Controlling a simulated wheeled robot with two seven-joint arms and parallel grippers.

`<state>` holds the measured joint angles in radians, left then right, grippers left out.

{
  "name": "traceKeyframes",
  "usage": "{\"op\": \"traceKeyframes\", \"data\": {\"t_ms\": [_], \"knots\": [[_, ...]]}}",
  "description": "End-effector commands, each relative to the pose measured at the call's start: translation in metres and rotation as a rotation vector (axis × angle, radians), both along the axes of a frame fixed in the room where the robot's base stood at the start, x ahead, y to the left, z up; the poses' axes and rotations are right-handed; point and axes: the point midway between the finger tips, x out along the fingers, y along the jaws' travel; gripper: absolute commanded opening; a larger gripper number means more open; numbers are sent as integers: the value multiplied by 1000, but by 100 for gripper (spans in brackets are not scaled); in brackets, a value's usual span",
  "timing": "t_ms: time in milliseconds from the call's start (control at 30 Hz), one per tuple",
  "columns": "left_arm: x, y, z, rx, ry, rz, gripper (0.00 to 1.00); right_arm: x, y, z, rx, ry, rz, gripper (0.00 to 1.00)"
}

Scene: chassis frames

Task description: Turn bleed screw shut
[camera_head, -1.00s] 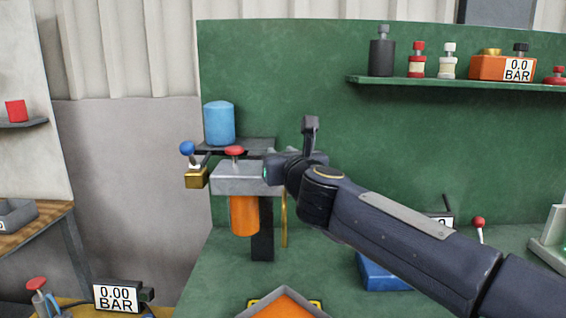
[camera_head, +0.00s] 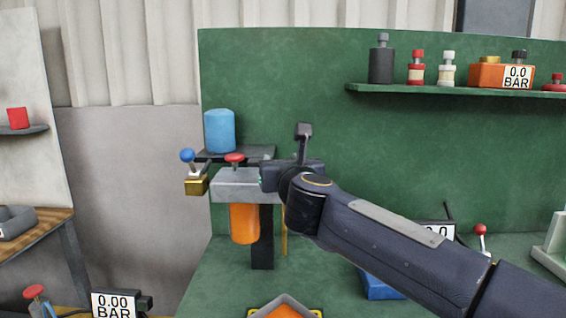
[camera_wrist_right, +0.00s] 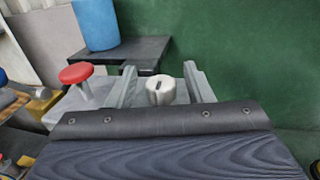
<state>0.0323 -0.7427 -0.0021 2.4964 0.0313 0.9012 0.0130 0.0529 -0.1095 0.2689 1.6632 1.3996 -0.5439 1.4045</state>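A white slotted screw (camera_wrist_right: 160,91), which looks like the bleed screw, stands on the grey block in the right wrist view. My right gripper (camera_wrist_right: 161,88) is open there, one finger to each side of the screw, with gaps showing. Whether either finger touches it I cannot tell. In the head view my right gripper (camera_head: 264,177) is at the right end of the grey filter block (camera_head: 235,184) and hides the screw. The orange bowl (camera_head: 244,223) hangs under the block. My left gripper is not in view.
A red knob (camera_head: 235,158) stands on the block, left of my gripper. A brass valve with a blue ball lever (camera_head: 187,155) is at the block's left. A blue cylinder (camera_head: 219,131) stands on a dark plate behind. A stocked shelf (camera_head: 440,90) is at upper right.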

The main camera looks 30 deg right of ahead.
Motion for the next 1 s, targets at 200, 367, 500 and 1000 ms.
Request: {"op": "traceKeyframes", "data": {"t_ms": [200,367,500,1000], "knots": [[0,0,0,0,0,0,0,-3,1,1,0,-1,0,47],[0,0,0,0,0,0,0,-23,8,1,-1,-3,1,47],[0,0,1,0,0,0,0,-46,16,1,-1,-3,2,47],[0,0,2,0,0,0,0,-74,26,0,0,0,0,47]]}}
